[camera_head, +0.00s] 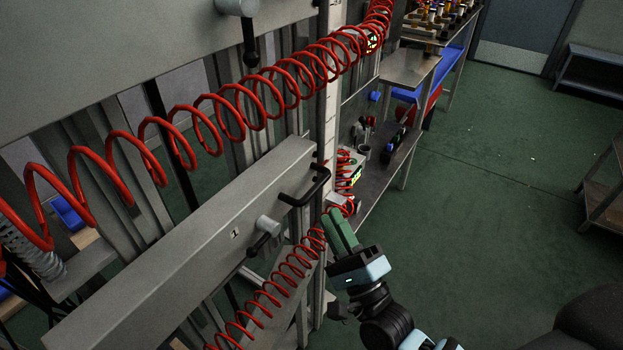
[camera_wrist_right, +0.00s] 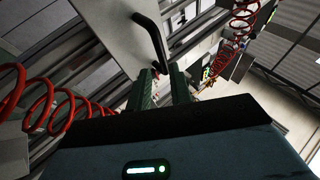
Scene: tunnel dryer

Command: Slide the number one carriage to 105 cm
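The number one carriage (camera_head: 190,255) is a long grey beam marked "1" across the lower part of the dryer frame in the head view. It has a black bar handle (camera_head: 307,187) at its right end and a lever on a round knob (camera_head: 267,228). In the right wrist view the handle (camera_wrist_right: 152,40) stands just beyond the fingers. My right gripper (camera_head: 338,217) is right of and below the handle, apart from it; its green fingers (camera_wrist_right: 162,85) show a narrow gap with nothing between them. A pale vertical scale strip (camera_head: 331,115) stands behind the handle; its figures are unreadable.
Red coiled hoses (camera_head: 225,115) hang across the frame above and below the carriage. Another grey beam (camera_head: 110,45) with a knob lies higher up. A metal bench (camera_head: 385,170) stands behind my right gripper. Green floor (camera_head: 480,220) to the right is free.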

